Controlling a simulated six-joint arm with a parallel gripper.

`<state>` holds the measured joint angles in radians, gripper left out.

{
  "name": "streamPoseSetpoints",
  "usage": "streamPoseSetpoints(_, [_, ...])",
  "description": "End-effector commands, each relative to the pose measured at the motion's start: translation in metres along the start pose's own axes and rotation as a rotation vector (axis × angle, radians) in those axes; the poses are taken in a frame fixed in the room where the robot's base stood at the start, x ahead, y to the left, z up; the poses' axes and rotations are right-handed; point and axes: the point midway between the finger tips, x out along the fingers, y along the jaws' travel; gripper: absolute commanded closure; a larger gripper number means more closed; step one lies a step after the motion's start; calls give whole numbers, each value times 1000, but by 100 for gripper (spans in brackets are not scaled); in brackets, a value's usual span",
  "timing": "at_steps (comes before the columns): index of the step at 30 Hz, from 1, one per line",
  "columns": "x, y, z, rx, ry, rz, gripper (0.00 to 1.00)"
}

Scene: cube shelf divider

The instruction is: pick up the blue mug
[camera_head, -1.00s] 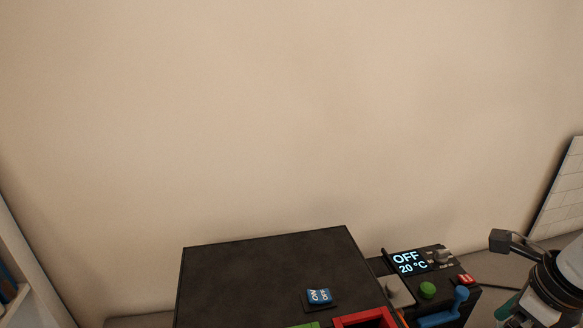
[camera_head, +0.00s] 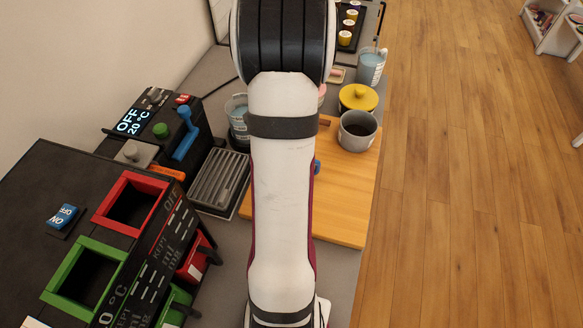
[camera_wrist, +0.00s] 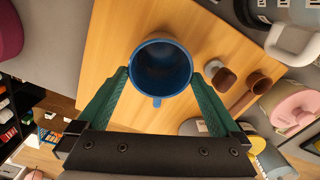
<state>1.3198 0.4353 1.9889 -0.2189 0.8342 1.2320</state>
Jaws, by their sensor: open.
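The blue mug (camera_wrist: 160,66) stands on the wooden board (camera_wrist: 125,28) in the wrist view, seen from above into its dark inside. Its handle points toward the bottom of the picture. My gripper (camera_wrist: 160,76) is open, with one green finger on each side of the mug. Whether the fingers touch the mug is hard to tell. In the head view my arm hides the gripper and nearly all of the mug; a small blue piece (camera_head: 317,167) shows just right of the arm, above the wooden board (camera_head: 345,205).
A grey cup (camera_head: 357,131) and a yellow-lidded pot (camera_head: 358,98) stand at the board's far end. A ribbed drip tray (camera_head: 218,180) and a black machine with red (camera_head: 131,202) and green (camera_head: 85,273) openings lie left. Small brown items (camera_wrist: 222,78) lie right of the mug in the wrist view.

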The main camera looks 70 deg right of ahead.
Motion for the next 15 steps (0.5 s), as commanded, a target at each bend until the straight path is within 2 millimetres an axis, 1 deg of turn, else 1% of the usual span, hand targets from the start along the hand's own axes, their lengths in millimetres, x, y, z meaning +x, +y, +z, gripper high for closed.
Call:
streamPoseSetpoints(1, [11, 1, 0, 0, -1, 5, 0])
streamPoseSetpoints(4, [25, 0, 0, 0, -1, 3, 0])
streamPoseSetpoints(6, [29, 0, 0, 1, -1, 2, 0])
streamPoseSetpoints(11, [29, 0, 0, 1, 0, 0, 0])
streamPoseSetpoints(13, [29, 0, 0, 1, -1, 0, 9])
streamPoseSetpoints(15, [29, 0, 0, 0, -1, 0, 22])
